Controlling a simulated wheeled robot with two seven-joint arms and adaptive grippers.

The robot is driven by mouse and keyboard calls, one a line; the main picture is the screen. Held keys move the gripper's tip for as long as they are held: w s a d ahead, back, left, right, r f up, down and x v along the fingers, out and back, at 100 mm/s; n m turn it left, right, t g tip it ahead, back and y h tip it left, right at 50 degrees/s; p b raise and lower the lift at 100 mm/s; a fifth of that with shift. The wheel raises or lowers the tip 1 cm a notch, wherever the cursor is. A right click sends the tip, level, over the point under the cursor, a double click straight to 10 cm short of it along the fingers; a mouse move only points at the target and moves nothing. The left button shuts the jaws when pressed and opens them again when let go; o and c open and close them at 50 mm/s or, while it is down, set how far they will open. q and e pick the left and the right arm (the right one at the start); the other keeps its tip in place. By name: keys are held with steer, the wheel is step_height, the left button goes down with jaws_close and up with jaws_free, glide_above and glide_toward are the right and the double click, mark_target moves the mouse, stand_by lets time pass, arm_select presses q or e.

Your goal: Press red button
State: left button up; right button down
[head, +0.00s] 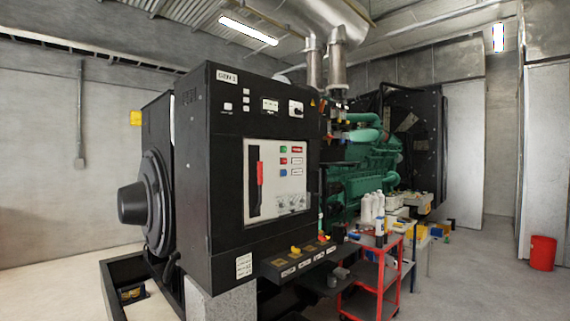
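A tall black generator cabinet (225,205) stands left of centre, with a white control panel (270,205) on its front. On that panel a small red button (283,161) sits in a short column, below a green button (283,150) and above a blue button (283,172). A red-and-white label is beside the green one. To the left, a red handle (260,173) sits in a tall black slot. A sloped black console (292,262) below carries small yellow and red controls, too small to tell apart. Neither of my grippers shows in the head view.
A red tool cart (378,272) with bottles and tools stands right of the cabinet. A green engine (365,170) is behind it. A red bin (543,253) is at the far right.

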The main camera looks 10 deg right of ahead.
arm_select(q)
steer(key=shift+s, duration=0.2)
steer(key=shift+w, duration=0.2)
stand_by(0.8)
